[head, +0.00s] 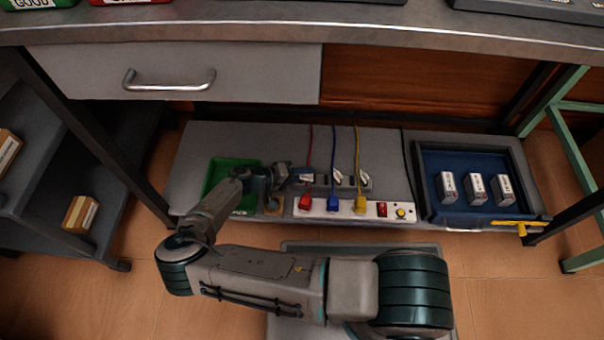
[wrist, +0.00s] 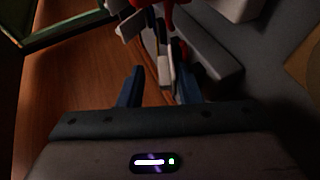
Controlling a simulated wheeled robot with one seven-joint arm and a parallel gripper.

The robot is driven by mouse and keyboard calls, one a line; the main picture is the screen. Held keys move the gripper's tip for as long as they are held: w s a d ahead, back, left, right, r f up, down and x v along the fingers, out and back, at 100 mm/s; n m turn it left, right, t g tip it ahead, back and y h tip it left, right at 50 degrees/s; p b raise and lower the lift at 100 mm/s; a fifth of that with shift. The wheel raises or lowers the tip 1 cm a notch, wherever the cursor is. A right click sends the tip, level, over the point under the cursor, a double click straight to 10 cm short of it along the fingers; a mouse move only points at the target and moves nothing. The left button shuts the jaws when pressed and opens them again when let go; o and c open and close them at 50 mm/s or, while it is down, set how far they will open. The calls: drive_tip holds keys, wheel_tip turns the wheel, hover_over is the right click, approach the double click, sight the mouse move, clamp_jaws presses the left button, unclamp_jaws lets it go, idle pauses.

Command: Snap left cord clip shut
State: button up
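The left cord clip (head: 308,178) stands at the left end of a row of three clips on the low shelf, with the red cord (head: 310,140) running down at it. In the wrist view, pale clip parts (wrist: 164,62) show ahead of my gripper, with a red part above them. Whether the clip's flap is open is not clear. My gripper (head: 292,174) reaches the left clip from its left side. In the wrist view its two blue fingers (wrist: 158,87) are apart, with the pale part lying between or just beyond their tips. Contact cannot be told.
A white power strip (head: 345,212) with red, blue and yellow plugs lies in front of the clips. A green tray (head: 214,178) is on the left and a blue tray (head: 448,160) with three boxes on the right. A drawer (head: 240,75) hangs above the shelf.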

sight(309, 178)
drive_tip(key=shift+s+a+f, duration=0.1)
drive_tip(key=shift+a+f, duration=0.05)
drive_tip(key=shift+f, duration=0.05)
idle(0.3)
drive_tip(key=r+y+p, duration=0.1)
drive_tip(key=p, duration=0.1)
drive_tip(key=d+y+p, duration=0.1)
drive_tip(key=y+p, duration=0.1)
drive_tip(key=shift+r+m, duration=0.35)
drive_tip(key=shift+m, duration=0.05)
drive_tip(key=y+p, duration=0.1)
drive_tip(key=p, duration=0.1)
drive_tip(key=d+y+p, duration=0.1)
drive_tip(key=p, duration=0.2)
drive_tip(key=shift+r+m+g+y, duration=0.3)
drive_tip(key=shift+m+y, duration=0.1)
drive_tip(key=y+p, duration=0.1)
drive_tip(key=p, duration=0.3)
drive_tip(key=shift+d+r+y+p, duration=0.1)
drive_tip(key=shift+d+y+p, duration=0.2)
drive_tip(key=shift+y+p, duration=0.1)
